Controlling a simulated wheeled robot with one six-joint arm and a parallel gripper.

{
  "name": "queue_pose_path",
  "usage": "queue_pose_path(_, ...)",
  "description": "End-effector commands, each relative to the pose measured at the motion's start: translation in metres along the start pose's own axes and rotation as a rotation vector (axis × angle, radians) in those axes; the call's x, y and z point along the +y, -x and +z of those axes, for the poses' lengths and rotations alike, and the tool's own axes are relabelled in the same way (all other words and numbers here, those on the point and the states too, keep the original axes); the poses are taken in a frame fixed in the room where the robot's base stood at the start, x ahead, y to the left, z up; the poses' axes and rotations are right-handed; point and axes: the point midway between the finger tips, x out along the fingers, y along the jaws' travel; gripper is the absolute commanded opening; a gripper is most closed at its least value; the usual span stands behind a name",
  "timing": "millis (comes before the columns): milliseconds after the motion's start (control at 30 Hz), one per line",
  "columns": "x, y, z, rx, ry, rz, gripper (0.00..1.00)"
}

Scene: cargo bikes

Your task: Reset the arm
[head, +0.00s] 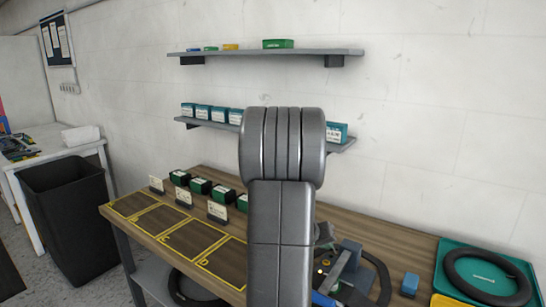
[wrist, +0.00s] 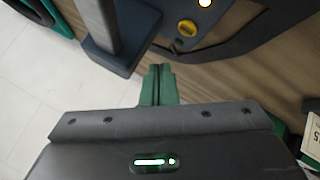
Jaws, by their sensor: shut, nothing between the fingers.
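My gripper (wrist: 158,86) shows in the wrist view with its two green fingers together and nothing between them. It points toward the edge of the wooden bench, near a dark fixture with a yellow knob (wrist: 187,28). In the head view my grey arm stands upright in the middle and hides part of the bench and the lower shelf. The gripper's fingertips cannot be made out there.
The wooden bench (head: 145,220) has yellow-outlined bays, label cards and several dark green boxes. A teal tray (head: 447,262) with a black ring lies at the right, beside a blue block (head: 410,284). Two wall shelves hold small boxes. A black bin (head: 70,215) stands left.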

Motion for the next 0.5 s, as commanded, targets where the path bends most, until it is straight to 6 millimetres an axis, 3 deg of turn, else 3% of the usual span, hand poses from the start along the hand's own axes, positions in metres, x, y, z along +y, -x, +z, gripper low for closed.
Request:
queue_pose_path(33,-0.006,-0.009,0.006,0.0,0.0,0.001,0.0)
queue_pose_path(400,-0.004,-0.004,0.003,0.005,-0.003,-0.002,0.0)
queue_pose_path(500,0.011,0.017,-0.013,0.004,-0.004,-0.002,0.0)
